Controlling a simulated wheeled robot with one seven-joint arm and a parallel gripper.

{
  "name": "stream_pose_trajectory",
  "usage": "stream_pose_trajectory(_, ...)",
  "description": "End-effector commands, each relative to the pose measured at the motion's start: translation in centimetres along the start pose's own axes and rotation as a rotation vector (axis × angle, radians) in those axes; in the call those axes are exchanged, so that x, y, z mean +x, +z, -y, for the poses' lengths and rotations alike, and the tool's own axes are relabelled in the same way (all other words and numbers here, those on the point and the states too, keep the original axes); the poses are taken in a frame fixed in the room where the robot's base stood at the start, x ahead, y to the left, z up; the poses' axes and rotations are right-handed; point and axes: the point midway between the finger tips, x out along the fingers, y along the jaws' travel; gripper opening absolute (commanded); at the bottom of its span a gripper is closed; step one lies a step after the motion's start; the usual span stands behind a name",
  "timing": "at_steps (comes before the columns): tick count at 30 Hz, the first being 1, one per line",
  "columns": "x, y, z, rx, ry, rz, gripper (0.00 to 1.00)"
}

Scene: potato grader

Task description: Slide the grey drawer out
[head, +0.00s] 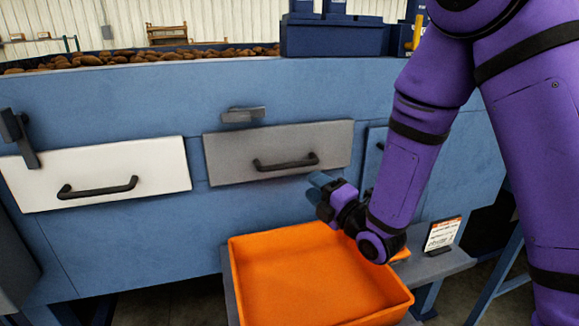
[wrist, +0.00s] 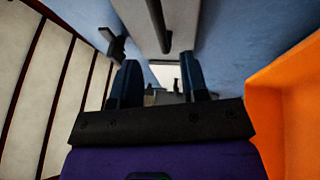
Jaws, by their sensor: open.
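The grey drawer (head: 228,157) is in the middle of the blue machine front, its panel close against the face. Its dark bar handle (head: 286,163) runs across it; a dark handle bar (wrist: 157,25) also shows at the top of the wrist view. A grey latch (head: 243,115) lies level just above the drawer, clear of its front. My gripper (head: 321,186) is below and right of the handle, apart from it. In the wrist view my gripper (wrist: 160,78) has its two blue fingers spread with nothing between them.
An orange tray (head: 240,285) stands on a grey shelf (head: 447,264) below the drawer, close under my gripper. A white drawer (head: 120,165) is at left, with a dark latch (head: 18,138) hanging over its corner. A blue drawer (head: 374,150) is partly hidden behind my arm. A small sign (head: 443,233) stands at right.

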Motion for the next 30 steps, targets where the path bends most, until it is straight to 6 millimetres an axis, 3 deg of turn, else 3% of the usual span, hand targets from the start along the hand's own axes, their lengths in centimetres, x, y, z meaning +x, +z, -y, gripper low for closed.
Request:
stream_pose_trajectory(15, 8.3, 0.0, 0.0, 0.002, 0.0, 0.001, 0.41)
stream_pose_trajectory(21, 9.6, 0.0, 0.0, 0.002, -0.002, 0.001, 0.41)
stream_pose_trajectory(30, 9.7, 0.0, 0.0, 0.002, -0.001, 0.001, 0.41)
